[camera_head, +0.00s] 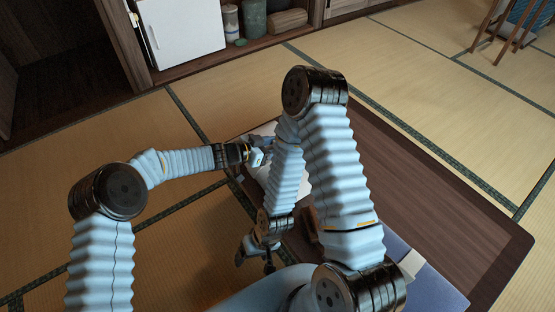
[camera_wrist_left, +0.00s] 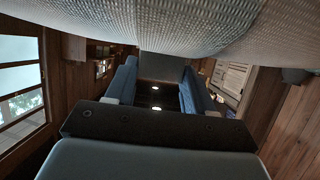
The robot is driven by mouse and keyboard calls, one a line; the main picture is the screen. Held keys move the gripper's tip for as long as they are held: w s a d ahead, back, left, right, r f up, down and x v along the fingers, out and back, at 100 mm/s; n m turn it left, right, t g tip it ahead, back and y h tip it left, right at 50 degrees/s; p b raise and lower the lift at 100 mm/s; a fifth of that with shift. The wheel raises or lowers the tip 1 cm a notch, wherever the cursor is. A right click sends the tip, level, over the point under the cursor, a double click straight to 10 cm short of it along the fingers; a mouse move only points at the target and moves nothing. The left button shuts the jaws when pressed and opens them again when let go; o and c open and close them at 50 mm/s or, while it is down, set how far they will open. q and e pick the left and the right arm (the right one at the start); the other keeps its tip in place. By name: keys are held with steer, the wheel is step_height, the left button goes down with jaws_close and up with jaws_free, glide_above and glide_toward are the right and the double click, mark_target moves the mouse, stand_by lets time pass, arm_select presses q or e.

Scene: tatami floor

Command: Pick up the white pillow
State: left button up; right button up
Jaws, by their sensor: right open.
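The white pillow (camera_head: 262,173) lies at the left end of the dark wooden table in the head view, largely hidden behind my arms. Its pale woven cloth (camera_wrist_left: 170,25) fills the top of the left wrist view, very close to the camera. My left gripper (camera_head: 262,156) is at the pillow, reaching in from the left. In the left wrist view its two blue fingers (camera_wrist_left: 160,88) stand apart with a clear gap between them, just below the cloth. My right gripper (camera_head: 255,256) is open and empty, hanging down left of the table, apart from the pillow.
The low dark table (camera_head: 430,190) stretches right, mostly bare. A small brown object (camera_head: 309,224) and a blue cushion (camera_head: 425,280) are near its front side. A shelf with a white cabinet (camera_head: 180,30) stands at the back. Tatami floor (camera_head: 190,235) is clear at left.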

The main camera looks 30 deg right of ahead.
arm_select(q)
jaws_close()
steer(key=shift+r, duration=0.2)
